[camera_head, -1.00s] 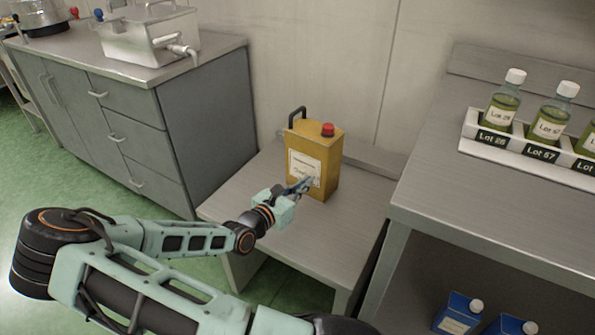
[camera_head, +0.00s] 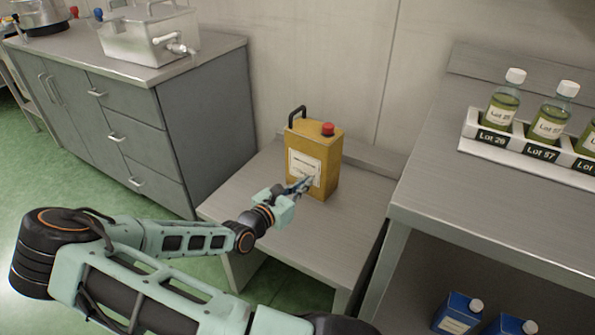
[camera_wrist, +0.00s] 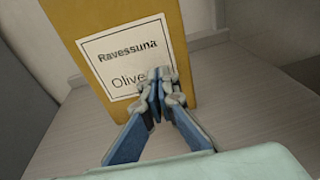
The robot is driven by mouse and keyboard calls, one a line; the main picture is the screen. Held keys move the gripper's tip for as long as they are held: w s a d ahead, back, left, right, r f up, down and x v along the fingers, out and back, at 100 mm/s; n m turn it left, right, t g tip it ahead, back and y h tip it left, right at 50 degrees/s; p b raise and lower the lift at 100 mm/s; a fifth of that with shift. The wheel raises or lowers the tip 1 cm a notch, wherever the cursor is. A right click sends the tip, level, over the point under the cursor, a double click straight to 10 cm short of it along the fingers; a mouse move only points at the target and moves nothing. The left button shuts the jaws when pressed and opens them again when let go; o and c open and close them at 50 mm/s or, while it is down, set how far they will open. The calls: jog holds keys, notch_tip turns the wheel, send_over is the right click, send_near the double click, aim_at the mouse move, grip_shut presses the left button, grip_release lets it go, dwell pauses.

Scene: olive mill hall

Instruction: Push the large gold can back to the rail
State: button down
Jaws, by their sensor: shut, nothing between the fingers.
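The large gold can (camera_head: 314,160) stands upright on a low grey bench (camera_head: 290,250), with a black handle, a red cap and a white label. It also fills the upper middle of the wrist view (camera_wrist: 180,30). The rail (camera_head: 375,158) is the raised strip along the back of the bench, partly hidden behind the can. My gripper (camera_head: 304,184) is shut and empty, its fingertips at the lower part of the can's label. In the wrist view the closed fingertips (camera_wrist: 160,84) overlap the label's lower right; whether they touch it I cannot tell for sure.
A grey cabinet (camera_head: 130,130) with a metal tank (camera_head: 150,35) stands left of the bench. A higher table (camera_head: 480,200) on the right bears bottles in a white rack (camera_head: 525,145). Blue containers (camera_head: 460,312) sit below it. Bare bench top lies in front of the can.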

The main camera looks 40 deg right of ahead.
aim_at(313, 174)
jog(key=shift+d, duration=0.1)
jog(key=shift+r+p+x, duration=0.25)
jog(key=shift+x, duration=1.4)
jog(key=shift+r+p+x, duration=0.3)
jog(key=shift+x, duration=1.35)
jog(key=shift+r+p+x, duration=0.25)
jog(key=shift+x, duration=1.4)
jog(key=shift+f+p+v, duration=0.2)
jog(key=shift+p+v, duration=0.5)
jog(key=shift+v, duration=0.8)
jog(key=shift+f+p+v, duration=0.2)
jog(key=shift+p+v, duration=0.5)
jog(key=shift+v, duration=0.8)
jog(key=shift+s+a+f, duration=0.1)
jog(key=shift+a, duration=0.35)
